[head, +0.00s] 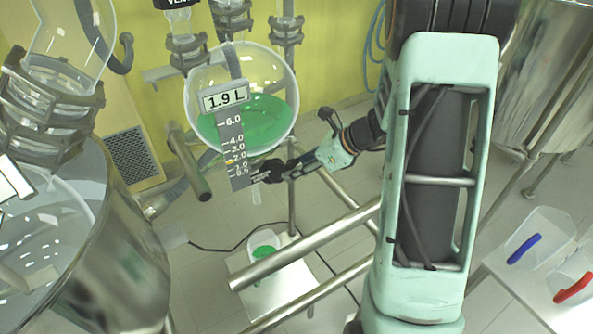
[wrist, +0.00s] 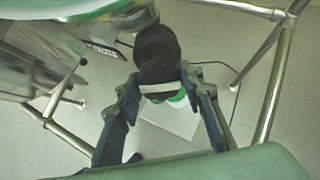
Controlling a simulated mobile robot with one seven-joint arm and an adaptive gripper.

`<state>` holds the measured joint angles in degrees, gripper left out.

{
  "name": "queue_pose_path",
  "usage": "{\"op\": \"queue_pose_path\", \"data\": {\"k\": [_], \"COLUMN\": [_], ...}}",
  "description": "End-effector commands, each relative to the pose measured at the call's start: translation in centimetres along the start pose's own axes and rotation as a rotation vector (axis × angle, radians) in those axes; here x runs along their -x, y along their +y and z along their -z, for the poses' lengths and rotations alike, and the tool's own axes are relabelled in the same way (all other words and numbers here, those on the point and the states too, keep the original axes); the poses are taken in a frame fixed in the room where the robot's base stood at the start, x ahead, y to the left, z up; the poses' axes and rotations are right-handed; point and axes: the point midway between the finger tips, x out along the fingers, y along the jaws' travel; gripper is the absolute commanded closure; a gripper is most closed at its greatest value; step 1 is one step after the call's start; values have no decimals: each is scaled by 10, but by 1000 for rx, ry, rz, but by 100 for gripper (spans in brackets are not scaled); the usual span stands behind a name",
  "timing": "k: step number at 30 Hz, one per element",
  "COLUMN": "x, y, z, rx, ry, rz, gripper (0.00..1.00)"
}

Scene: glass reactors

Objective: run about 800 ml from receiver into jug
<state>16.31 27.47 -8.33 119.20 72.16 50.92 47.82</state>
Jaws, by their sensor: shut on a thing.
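The receiver (head: 281,84) is a round glass vessel with green liquid in its lower part. A sign on it reads 1.9 L (head: 225,98), above a grey scale strip (head: 231,140). My gripper (head: 272,173) is shut on the black tap handle (wrist: 157,52) under the receiver; in the wrist view its fingers (wrist: 162,88) stand on both sides of the handle. A short pale outlet (head: 256,195) hangs below. The jug (head: 263,240), clear with some green in it, stands below on a white platform (head: 283,296). The wrist view shows the jug only partly, behind the handle.
Steel frame tubes (head: 305,243) run beside and in front of the jug. A large steel-jacketed vessel (head: 120,255) stands at left. Two clear jugs, one with a blue handle (head: 524,249) and one with a red handle (head: 574,288), stand at right. A black cable lies on the floor.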

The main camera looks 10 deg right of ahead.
Motion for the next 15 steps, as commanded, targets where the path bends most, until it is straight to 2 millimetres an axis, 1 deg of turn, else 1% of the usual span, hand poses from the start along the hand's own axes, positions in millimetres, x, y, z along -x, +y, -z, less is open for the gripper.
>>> {"op": "queue_pose_path", "data": {"k": [1, 3, 15], "x": [-4, -5, -6], "y": [-1, -1, 0], "z": [4, 4, 6], "rx": [30, 79, 416], "ry": [-2, -2, -1], "rz": [11, 24, 114], "gripper": [89, 89, 89]}}
